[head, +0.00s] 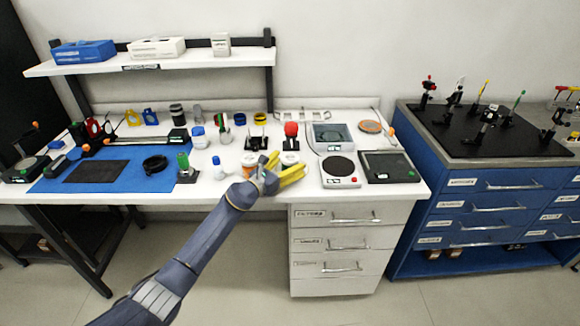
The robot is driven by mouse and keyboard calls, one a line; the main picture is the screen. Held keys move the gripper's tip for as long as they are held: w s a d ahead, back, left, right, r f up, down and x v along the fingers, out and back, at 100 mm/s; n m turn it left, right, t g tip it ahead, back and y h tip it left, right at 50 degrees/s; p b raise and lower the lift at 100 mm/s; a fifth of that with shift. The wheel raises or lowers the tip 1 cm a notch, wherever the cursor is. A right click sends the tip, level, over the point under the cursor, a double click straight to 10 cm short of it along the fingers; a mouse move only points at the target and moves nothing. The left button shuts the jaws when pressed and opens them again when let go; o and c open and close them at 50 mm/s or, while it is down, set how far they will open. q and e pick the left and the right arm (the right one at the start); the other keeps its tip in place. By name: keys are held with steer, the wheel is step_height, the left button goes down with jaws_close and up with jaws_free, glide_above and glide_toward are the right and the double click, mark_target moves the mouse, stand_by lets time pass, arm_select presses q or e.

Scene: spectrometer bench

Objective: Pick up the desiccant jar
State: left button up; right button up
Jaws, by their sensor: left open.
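My left gripper (285,168) has yellow fingers. It is open and seems empty, over the front edge of the white bench (300,116). A small white container with orange (249,160) stands just left of the fingers, partly hidden by them. Another light container (289,158) shows just behind the fingers, also partly covered. A white jar with a blue lid (199,138) stands farther left and back. I cannot tell from labels which of these is the desiccant jar. My right gripper is not in view.
A red-topped item (291,131) stands behind the gripper. A scale with a dark round plate (339,169) and a black plate (388,166) lie to the right. A green-topped post (184,165) stands on the left. The shelf (190,58) overhangs at the back.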

arm_select(q)
steer(key=shift+w+d, duration=0.2)
steer(key=shift+c, duration=0.3)
steer(key=c, duration=1.3)
